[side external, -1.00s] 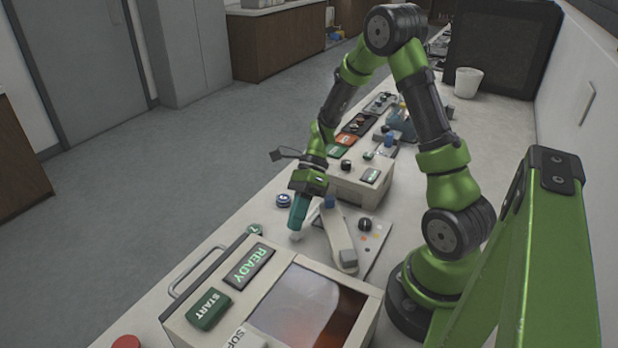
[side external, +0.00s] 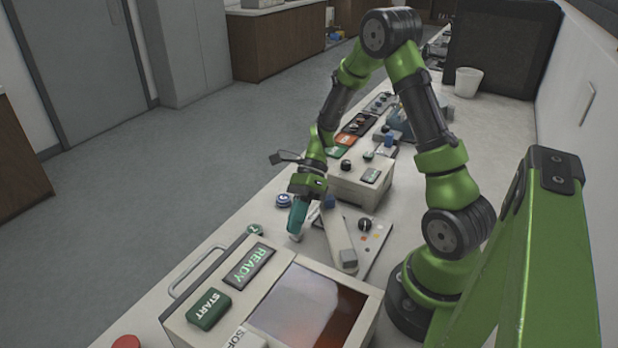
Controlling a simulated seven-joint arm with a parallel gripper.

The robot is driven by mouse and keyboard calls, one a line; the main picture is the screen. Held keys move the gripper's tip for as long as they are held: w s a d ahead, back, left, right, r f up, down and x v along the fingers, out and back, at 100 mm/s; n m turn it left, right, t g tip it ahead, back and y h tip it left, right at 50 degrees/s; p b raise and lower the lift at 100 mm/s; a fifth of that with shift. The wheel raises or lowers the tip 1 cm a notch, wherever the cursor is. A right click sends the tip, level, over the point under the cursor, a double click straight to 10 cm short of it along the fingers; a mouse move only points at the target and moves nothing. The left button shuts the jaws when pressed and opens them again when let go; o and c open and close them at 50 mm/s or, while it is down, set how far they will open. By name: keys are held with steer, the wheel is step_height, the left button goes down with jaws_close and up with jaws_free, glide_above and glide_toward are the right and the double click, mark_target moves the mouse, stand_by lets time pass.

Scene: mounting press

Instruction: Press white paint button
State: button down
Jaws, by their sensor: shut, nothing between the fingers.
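My gripper (side external: 296,236) points down over the bench, just behind the big box with the READY display. Its teal fingers are shut with nothing between them. A small pale piece shows right at the fingertips; I cannot tell whether it is a fingertip or a button below. To the right, a low grey panel (side external: 372,246) carries a black knob (side external: 365,224) and several small coloured spots, some orange and yellow. I cannot make out which button is the white paint one. A pale lever-like arm (side external: 338,238) stands between my gripper and the panel.
The box in front has a green START button (side external: 208,309), a READY display (side external: 250,265) and a reddish window (side external: 312,305). A blue round item (side external: 284,201) lies left of my gripper. A pale control box (side external: 358,185) stands behind. A white cup (side external: 468,82) is far back.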

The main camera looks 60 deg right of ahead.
steer(key=shift+s+d+f, duration=0.2)
steer(key=shift+s+f, duration=0.15)
steer(key=shift+f, duration=0.4)
stand_by(0.4)
steer(key=shift+r, duration=0.15)
steer(key=shift+s+d+r, duration=0.2)
steer(key=shift+r, duration=0.7)
step_height(320, 180, up, 5)
steer(key=shift+w+a, duration=0.15)
stand_by(0.7)
